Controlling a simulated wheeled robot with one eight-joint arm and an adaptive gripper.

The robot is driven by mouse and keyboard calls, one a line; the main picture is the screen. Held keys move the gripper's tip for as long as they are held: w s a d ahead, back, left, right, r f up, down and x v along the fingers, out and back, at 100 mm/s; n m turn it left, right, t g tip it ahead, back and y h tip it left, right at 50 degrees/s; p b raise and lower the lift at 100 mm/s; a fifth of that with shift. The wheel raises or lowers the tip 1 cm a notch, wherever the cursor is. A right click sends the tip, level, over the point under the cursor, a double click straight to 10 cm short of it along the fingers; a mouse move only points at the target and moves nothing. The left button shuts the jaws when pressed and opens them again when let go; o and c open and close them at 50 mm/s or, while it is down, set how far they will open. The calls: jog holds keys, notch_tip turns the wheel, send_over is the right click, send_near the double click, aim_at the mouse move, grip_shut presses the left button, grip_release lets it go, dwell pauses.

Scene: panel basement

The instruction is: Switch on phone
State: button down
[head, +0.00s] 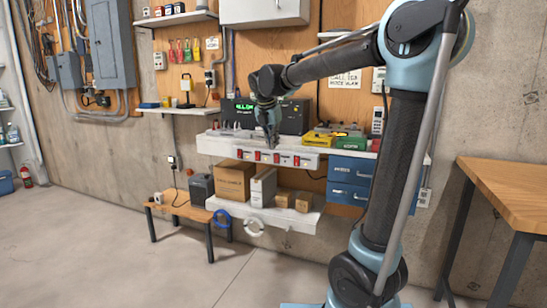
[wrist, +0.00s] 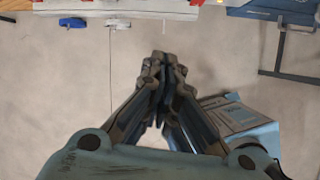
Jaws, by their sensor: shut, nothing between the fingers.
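A white strip (head: 262,155) with several red switches runs along the front edge of the workbench shelf in the head view. The labels on it are too small to read. A pale wall device with dark keys (head: 377,121), which looks like a phone or keypad, is on the wall to the right of the bench. I cannot tell which switch belongs to a phone. My gripper (head: 271,146) is shut and empty, pointing down in front of the strip and hiding a part of it. In the wrist view my gripper (wrist: 163,62) shows its fingers together, with floor behind them.
Blue drawers (head: 350,178) hang under the shelf's right end. A lower shelf (head: 285,217) holds cardboard boxes, with a blue coil (head: 222,217) and a white coil (head: 254,229) at its front. A wooden table (head: 505,185) stands at right. The floor in front is clear.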

aim_at(276, 159)
jog(key=a, duration=0.1)
jog(key=w+a+n, duration=0.1)
jog(key=a+n, duration=0.1)
jog(key=shift+w+r, duration=0.3)
jog(key=shift+r, duration=0.05)
jog(key=shift+w+d+f, duration=0.4)
jog(key=shift+w+f, duration=0.8)
jog(key=shift+f, duration=0.25)
jog(key=shift+w+d+f, duration=0.45)
jog(key=shift+w+f, duration=0.75)
jog(key=shift+f, duration=0.3)
jog(key=shift+w+d+f, duration=0.4)
jog(key=shift+w+f, duration=0.8)
jog(key=shift+f, duration=0.25)
